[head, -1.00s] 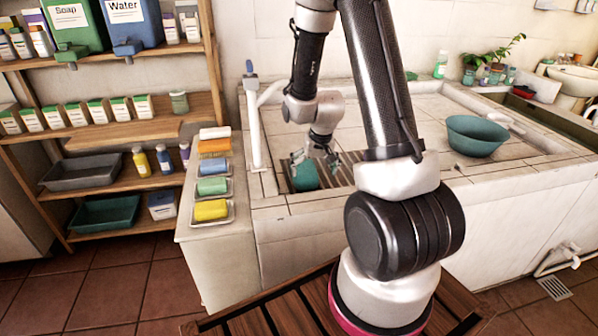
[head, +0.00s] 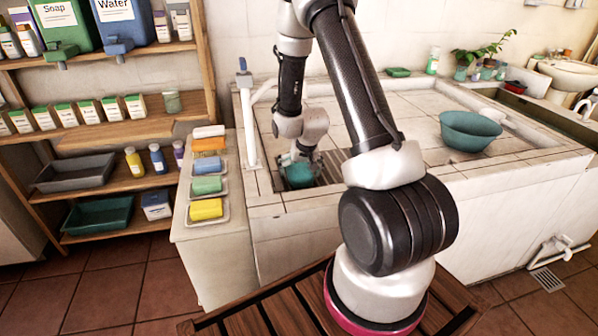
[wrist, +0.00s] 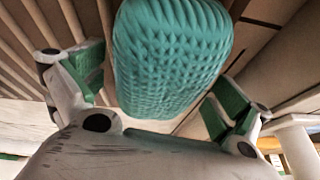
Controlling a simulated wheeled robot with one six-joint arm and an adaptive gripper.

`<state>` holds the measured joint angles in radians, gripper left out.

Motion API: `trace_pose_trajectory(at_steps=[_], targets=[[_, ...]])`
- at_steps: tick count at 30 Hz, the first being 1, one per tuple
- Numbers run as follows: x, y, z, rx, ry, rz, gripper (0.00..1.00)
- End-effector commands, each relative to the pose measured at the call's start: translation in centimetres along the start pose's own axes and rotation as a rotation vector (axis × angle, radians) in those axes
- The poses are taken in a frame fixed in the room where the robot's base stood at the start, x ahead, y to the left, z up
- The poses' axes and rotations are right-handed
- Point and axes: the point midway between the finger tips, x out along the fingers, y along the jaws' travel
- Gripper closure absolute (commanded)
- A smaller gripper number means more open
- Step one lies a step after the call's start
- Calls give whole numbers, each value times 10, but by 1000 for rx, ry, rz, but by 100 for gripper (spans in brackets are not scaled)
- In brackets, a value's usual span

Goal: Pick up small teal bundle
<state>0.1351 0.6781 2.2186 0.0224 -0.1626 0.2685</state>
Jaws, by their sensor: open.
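The small teal bundle (head: 299,175) sits on the slatted rack at the front left of the washbasin counter. In the wrist view the bundle (wrist: 172,55) looks like a rounded, quilted teal block and fills the upper middle. My gripper (head: 301,159) is at the bundle in the head view, and its fingers are hard to make out there. In the wrist view my gripper (wrist: 160,90) is open, with one green-padded finger on each side of the bundle. Gaps show between both fingers and the bundle. The bundle's far end is cut off by the frame edge.
A side ledge on the left holds yellow (head: 206,209), green (head: 207,186), blue and orange bundles on trays. A white post (head: 248,120) stands between ledge and rack. A teal bowl (head: 471,131) sits right on the counter. Shelves (head: 120,135) stand at far left.

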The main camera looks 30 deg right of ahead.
Motion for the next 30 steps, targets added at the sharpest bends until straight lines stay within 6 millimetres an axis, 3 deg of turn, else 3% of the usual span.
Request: trace_pose_trajectory(at_steps=[4, 12, 23, 30], targets=[[0, 0, 0, 0, 0, 0, 2], [0, 0, 0, 0, 0, 0, 51], [-3, 0, -1, 0, 1, 0, 51], [-27, -3, -12, 1, 4, -1, 51]])
